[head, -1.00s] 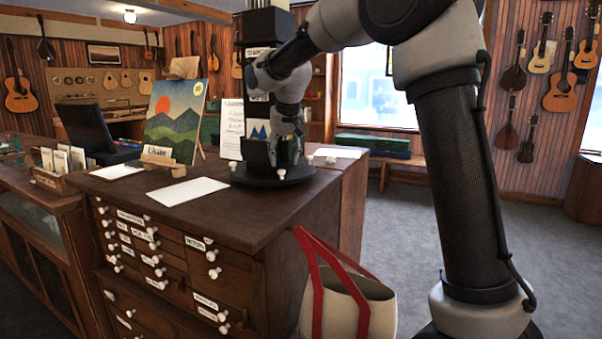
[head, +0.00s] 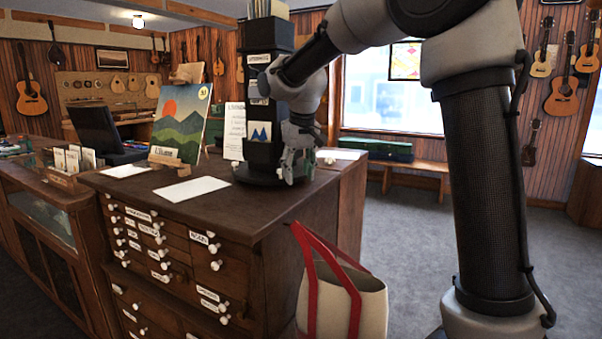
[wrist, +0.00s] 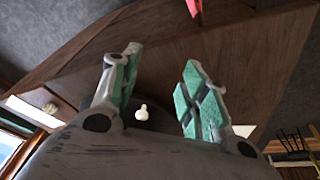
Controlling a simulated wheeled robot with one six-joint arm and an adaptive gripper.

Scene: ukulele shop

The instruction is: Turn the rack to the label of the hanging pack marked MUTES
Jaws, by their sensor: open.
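The rack (head: 262,40) is a tall black tower with small white labels, standing on a round black base on the dark wooden cabinet top. Its label words are too small to read for certain, and I cannot make out MUTES. My arm hides part of its right side. My gripper (head: 293,166) is open and empty, low at the rack's right side, pointing down. In the wrist view the two green-padded fingers (wrist: 160,85) stand apart. A white knob (wrist: 142,112) shows between them over the dark round base; whether they touch it I cannot tell.
The cabinet (head: 245,215) has labelled drawers with white knobs. A red-handled bag (head: 345,300) is by the cabinet's right side. Open floor lies further right.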

